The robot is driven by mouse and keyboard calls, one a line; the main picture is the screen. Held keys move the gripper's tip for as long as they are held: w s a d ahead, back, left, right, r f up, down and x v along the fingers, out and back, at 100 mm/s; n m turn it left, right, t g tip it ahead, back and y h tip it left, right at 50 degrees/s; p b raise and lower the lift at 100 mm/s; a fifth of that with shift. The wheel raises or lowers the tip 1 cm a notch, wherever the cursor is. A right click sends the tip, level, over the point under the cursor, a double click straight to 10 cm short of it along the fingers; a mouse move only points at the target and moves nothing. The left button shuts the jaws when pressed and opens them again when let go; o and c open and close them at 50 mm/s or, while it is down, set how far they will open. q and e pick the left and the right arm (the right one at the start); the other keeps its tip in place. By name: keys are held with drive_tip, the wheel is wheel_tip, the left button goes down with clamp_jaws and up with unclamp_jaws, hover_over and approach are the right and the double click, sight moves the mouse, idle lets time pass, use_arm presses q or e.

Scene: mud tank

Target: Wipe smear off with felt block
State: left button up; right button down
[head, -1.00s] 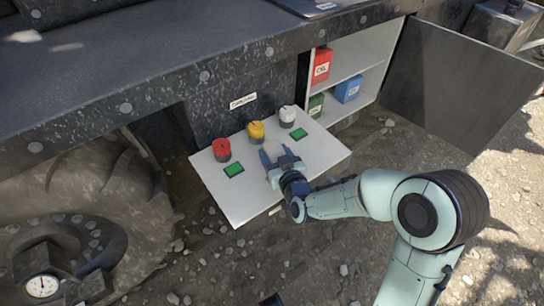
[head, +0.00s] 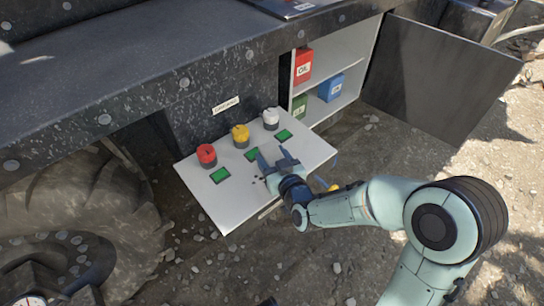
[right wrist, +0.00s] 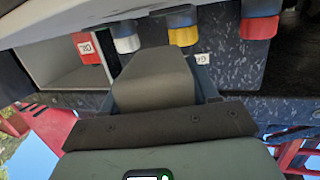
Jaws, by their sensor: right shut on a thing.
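A white panel (head: 225,208) sticks out below the dark tank edge. Dark specks, which look like the smear (head: 258,181), lie on it just left of my right gripper (head: 275,160). My right gripper is over the panel's front right part. In the right wrist view a grey-tan block (right wrist: 155,80), likely the felt block, fills the space between its fingers, so it is shut on it. The block's contact with the panel cannot be made out. My left gripper is not in view.
Red (head: 206,155), yellow (head: 240,135) and white (head: 270,118) knobs stand along the panel's back, with green squares (head: 220,175) before them. Right of it, an open cabinet (head: 345,65) holds red, blue and green containers. Its door (head: 435,80) stands open. A large tyre (head: 90,215) is at left.

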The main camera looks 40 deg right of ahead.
sight(272, 153)
wheel_tip(272, 153, up, 5)
drive_tip(key=p, duration=0.3)
drive_tip(key=shift+f, duration=0.1)
drive_tip(key=shift+r+p, duration=0.3)
drive_tip(key=shift+r+p, duration=0.9)
drive_tip(key=shift+r, duration=0.65)
drive_tip(key=shift+f, duration=0.1)
